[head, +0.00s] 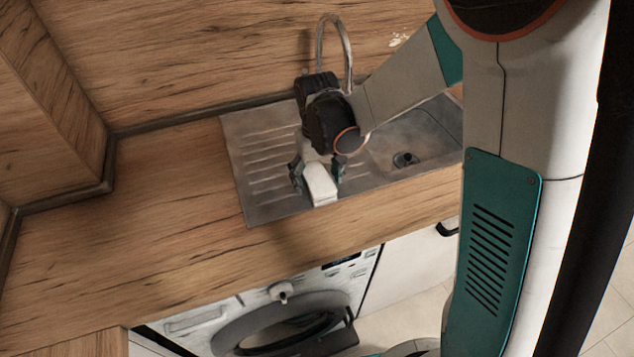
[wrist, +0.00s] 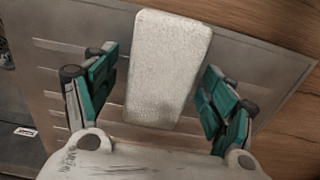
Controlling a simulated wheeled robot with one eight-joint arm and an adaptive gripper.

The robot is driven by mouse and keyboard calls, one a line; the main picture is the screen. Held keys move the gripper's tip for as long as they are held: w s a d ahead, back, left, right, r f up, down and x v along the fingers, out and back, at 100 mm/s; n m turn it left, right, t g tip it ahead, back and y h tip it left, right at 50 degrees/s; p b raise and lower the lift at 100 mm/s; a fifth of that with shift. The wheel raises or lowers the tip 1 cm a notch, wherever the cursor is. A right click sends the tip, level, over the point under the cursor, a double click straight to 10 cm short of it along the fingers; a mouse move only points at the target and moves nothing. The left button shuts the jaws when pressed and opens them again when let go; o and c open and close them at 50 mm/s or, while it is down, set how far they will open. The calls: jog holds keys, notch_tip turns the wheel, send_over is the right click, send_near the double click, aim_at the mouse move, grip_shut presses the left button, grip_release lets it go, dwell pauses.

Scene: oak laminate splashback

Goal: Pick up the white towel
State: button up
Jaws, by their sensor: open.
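The white towel (head: 321,186) is a small pale block-like bundle on the sink's ribbed drainboard, near its front edge. In the wrist view the towel (wrist: 166,70) stands between the two fingers, with a gap on each side. My gripper (head: 318,175) is open above and around the towel, its fingers on either side. In the wrist view my gripper (wrist: 160,100) shows green and black finger pads apart from the towel. The towel's back end is hidden by my gripper in the head view.
The metal sink (head: 262,205) is set in a wooden counter (head: 170,215), with its basin and drain to the right. A curved faucet (head: 349,50) rises behind my wrist. A washing machine (head: 290,315) stands below. The counter left of the sink is clear.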

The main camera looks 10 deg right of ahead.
aim_at(317, 176)
jog(key=c, duration=1.3)
jog(key=shift+o, duration=0.2)
jog(key=shift+r, duration=0.15)
notch_tip(317, 176, up, 20)
jog(key=p, duration=0.5)
jog(key=shift+p, duration=0.4)
jog(key=shift+o, duration=1.2)
